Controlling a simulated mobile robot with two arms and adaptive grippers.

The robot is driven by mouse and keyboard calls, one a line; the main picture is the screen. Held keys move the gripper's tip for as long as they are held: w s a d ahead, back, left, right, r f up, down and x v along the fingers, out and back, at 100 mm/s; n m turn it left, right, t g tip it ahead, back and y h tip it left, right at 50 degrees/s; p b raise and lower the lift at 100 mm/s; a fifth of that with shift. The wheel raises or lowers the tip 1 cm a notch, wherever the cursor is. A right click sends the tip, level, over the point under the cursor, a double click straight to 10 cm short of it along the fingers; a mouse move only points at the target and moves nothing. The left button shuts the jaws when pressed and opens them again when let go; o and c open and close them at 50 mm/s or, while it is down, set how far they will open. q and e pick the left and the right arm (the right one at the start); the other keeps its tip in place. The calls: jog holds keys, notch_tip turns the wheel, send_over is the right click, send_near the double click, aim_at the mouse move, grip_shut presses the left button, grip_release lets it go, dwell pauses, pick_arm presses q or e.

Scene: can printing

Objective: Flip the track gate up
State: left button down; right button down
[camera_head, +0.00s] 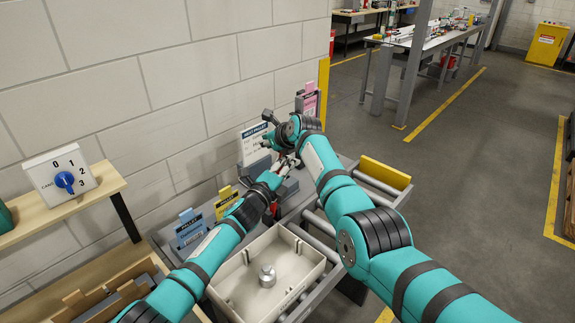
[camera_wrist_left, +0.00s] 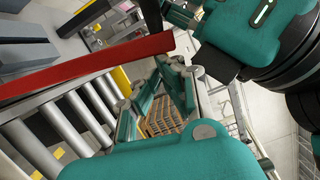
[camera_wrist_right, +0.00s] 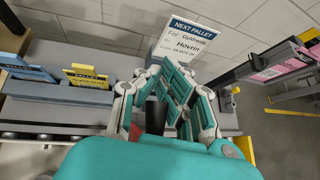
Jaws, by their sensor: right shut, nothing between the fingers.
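The track gate shows as a long red bar (camera_wrist_left: 88,72) across the left wrist view, beside the conveyor rollers. My left gripper (camera_wrist_left: 160,72) is to the right of the bar in that view, its tips near each other; nothing clear shows between them, and whether it is fully shut is unclear. In the head view, my left gripper (camera_head: 284,163) is by the far end of the conveyor, just below my right wrist. My right gripper (camera_wrist_right: 163,72) is shut and empty in front of the white NEXT PALLET sign (camera_wrist_right: 186,40). In the head view my arms hide most of the gate area.
A beige tray (camera_head: 232,280) with a metal piece (camera_head: 267,275) sits on the near conveyor. Blue (camera_head: 190,229) and yellow (camera_head: 227,203) pallet cards stand by the wall. A pink card (camera_head: 310,103) and a yellow block (camera_head: 385,172) are beyond. The floor at right is open.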

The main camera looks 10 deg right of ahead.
pick_arm(q)
jog(key=shift+w+a, duration=0.3)
jog(key=shift+a, duration=0.05)
pick_arm(e)
jog(key=shift+s+f, duration=0.1)
pick_arm(q)
jog(key=shift+w+a+r+y, duration=0.2)
jog(key=shift+w+a+y, duration=0.1)
jog(key=shift+w+a, duration=0.45)
pick_arm(e)
jog(key=shift+f, duration=0.15)
pick_arm(q)
jog(key=shift+d, duration=0.1)
pick_arm(e)
jog(key=c, duration=2)
grip_release()
jog(key=shift+o, duration=1)
jog(key=o, duration=0.6)
jog(key=shift+s+a+r, duration=0.15)
jog(key=shift+a+r, duration=0.1)
jog(key=shift+c, duration=0.2)
pick_arm(q)
jog(key=shift+s+d, duration=0.3)
pick_arm(e)
jog(key=shift+d, duration=0.25)
